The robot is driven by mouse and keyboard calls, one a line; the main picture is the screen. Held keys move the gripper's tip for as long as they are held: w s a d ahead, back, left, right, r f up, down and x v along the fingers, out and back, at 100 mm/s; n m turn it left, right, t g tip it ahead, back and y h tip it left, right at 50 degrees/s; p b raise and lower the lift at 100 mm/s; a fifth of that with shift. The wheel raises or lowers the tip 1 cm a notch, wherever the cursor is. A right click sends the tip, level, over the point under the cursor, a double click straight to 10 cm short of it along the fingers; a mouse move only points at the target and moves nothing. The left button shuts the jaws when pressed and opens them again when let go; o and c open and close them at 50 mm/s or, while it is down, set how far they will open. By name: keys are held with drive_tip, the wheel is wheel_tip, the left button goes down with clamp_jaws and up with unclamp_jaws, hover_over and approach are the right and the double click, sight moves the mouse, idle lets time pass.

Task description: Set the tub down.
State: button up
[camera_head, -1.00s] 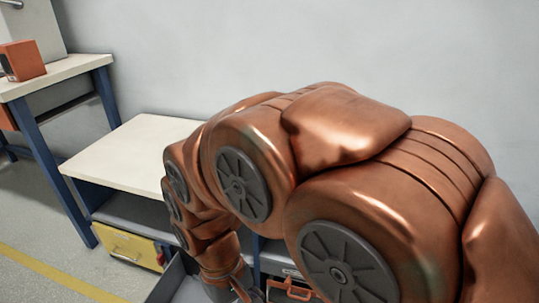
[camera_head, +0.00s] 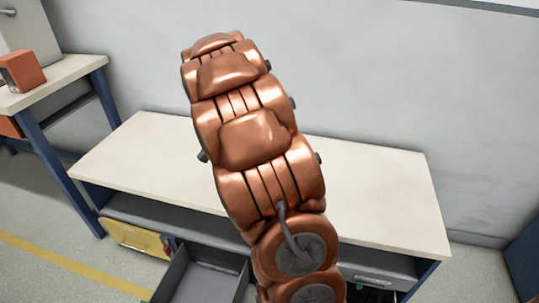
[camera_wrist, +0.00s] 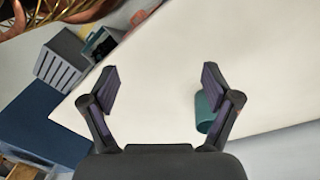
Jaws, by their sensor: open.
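In the wrist view, my gripper (camera_wrist: 160,88) is open over a pale tabletop, with nothing between its two dark fingers. A teal rounded thing (camera_wrist: 204,118), which may be the tub, shows beside and partly behind the right finger. It appears to rest on the pale top; I cannot tell whether the finger touches it. In the head view my copper arm reaches up over the white-topped bench (camera_head: 385,190) and hides its middle. Neither the gripper nor the teal thing can be seen there.
A taller table (camera_head: 55,75) with an orange box (camera_head: 22,70) stands at the left. A grey ribbed container (camera_wrist: 62,62) shows in the wrist view. The bench's right part is clear.

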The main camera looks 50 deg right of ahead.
drive_tip(key=w+d+f+m+t+p, duration=0.1)
drive_tip(key=w+d+m+p, duration=0.3)
drive_tip(key=d, duration=0.5)
drive_tip(key=w+d+f+m+p, duration=0.1)
drive_tip(key=w+d+m+p, duration=0.1)
drive_tip(key=d+m+p, duration=0.45)
drive_tip(key=shift+d+f+b, duration=0.2)
drive_tip(key=shift+d+f, duration=0.25)
drive_tip(key=shift+f, duration=0.8)
drive_tip(key=shift+d+f+b, duration=0.25)
drive_tip(key=shift+d+f, duration=0.25)
drive_tip(key=shift+f, duration=0.7)
drive_tip(key=shift+d+f+b, duration=0.2)
drive_tip(key=shift+d+f, duration=0.25)
drive_tip(key=shift+f, duration=0.8)
drive_tip(key=shift+s, duration=0.1)
drive_tip(key=c, duration=1.3)
drive_tip(key=shift+r, duration=0.15)
